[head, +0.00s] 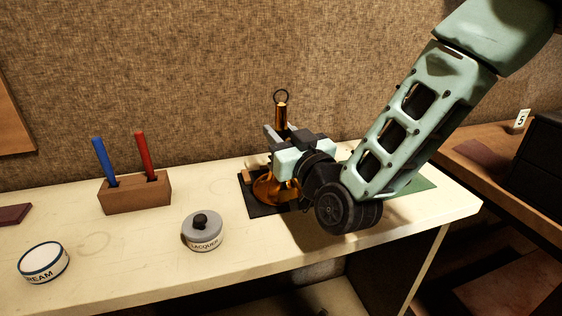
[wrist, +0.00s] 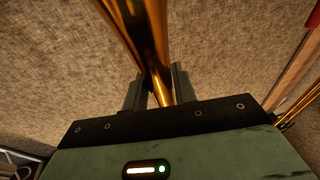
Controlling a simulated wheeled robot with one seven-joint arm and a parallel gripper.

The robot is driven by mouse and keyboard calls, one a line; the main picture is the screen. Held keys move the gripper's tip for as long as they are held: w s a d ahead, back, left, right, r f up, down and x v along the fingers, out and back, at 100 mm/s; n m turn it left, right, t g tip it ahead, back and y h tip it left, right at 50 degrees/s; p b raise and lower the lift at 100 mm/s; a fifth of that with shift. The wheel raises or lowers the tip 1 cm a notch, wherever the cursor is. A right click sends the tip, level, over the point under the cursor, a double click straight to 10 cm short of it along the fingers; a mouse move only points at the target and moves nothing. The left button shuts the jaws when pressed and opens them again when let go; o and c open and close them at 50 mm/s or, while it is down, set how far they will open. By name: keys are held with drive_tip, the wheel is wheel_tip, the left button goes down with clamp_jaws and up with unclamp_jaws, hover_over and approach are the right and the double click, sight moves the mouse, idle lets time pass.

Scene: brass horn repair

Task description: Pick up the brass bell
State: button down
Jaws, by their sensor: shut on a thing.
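The brass bell (head: 272,188) is a shiny golden horn part with its wide flare low over a dark mat (head: 263,210). Its narrow tube (head: 282,117) stands up above my gripper (head: 279,140), with a ring at the top. My gripper is shut on the bell's tube; its body hides part of the bell. I cannot tell whether the flare touches the mat. In the wrist view, the golden tube (wrist: 147,45) runs up between the two fingers of my gripper (wrist: 160,85).
A wooden block (head: 135,193) with a blue and a red tool stands left. A grey lacquer tin (head: 202,235) is in front of the mat, and a cream tin (head: 43,262) is at the far left. A green mat (head: 415,185) lies right. The fabric wall is close behind.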

drive_tip(key=shift+r, duration=0.1)
wheel_tip(320, 180, up, 10)
idle(0.5)
idle(0.7)
